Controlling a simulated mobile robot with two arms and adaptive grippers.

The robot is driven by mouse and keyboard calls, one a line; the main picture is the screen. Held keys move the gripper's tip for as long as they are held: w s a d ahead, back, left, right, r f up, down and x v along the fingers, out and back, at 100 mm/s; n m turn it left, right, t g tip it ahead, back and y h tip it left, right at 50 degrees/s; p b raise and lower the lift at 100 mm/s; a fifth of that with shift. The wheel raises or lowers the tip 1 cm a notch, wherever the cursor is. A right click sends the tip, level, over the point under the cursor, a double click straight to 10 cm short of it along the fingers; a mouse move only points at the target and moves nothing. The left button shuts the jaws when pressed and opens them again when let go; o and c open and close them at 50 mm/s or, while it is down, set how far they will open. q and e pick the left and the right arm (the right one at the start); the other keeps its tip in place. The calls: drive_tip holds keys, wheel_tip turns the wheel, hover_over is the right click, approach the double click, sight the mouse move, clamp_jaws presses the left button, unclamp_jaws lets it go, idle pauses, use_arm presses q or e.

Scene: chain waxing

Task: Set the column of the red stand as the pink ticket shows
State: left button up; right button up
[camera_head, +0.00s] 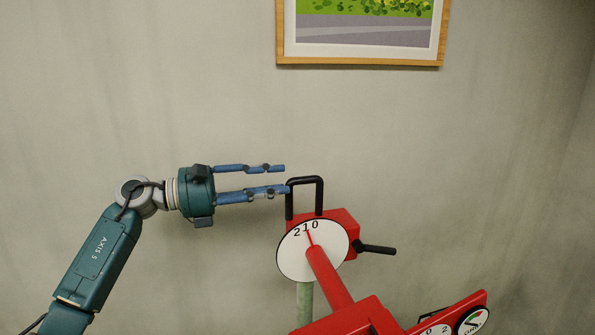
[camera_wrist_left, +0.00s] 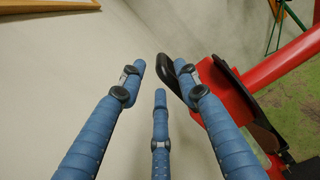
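The red stand (camera_head: 338,222) is at lower centre in the head view. A black loop handle (camera_head: 305,180) stands on its top; it also shows in the left wrist view (camera_wrist_left: 174,76). A white dial (camera_head: 293,262) marked 2, 1, 0 faces me, with a thin red line close to the 1. A pale green post (camera_head: 304,297) shows below the dial. My left gripper (camera_head: 284,179) is open and empty, its blue fingers pointing right. Its lower fingertip overlaps the handle's left corner; I cannot tell whether they touch. The pink ticket and my right gripper are not in view.
A black lever (camera_head: 377,249) sticks out right of the dial. A red arm (camera_head: 328,278) runs from the dial down towards me. A second red part with round dials (camera_head: 473,321) is at lower right. A framed picture (camera_head: 360,62) hangs on the wall. The space above the handle is clear.

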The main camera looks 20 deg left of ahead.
sight(299, 180)
use_arm(q)
drive_tip(key=p+x, duration=0.1)
drive_tip(key=x, duration=0.3)
drive_tip(key=shift+d+r, duration=0.15)
drive_tip(key=shift+r, duration=0.05)
drive_tip(key=shift+w+d+f+p, duration=0.1)
drive_tip(key=shift+w+d+p, duration=0.35)
drive_tip(key=shift+d, duration=0.15)
drive_tip(key=shift+f, duration=0.15)
drive_tip(key=c, duration=0.8)
clamp_jaws()
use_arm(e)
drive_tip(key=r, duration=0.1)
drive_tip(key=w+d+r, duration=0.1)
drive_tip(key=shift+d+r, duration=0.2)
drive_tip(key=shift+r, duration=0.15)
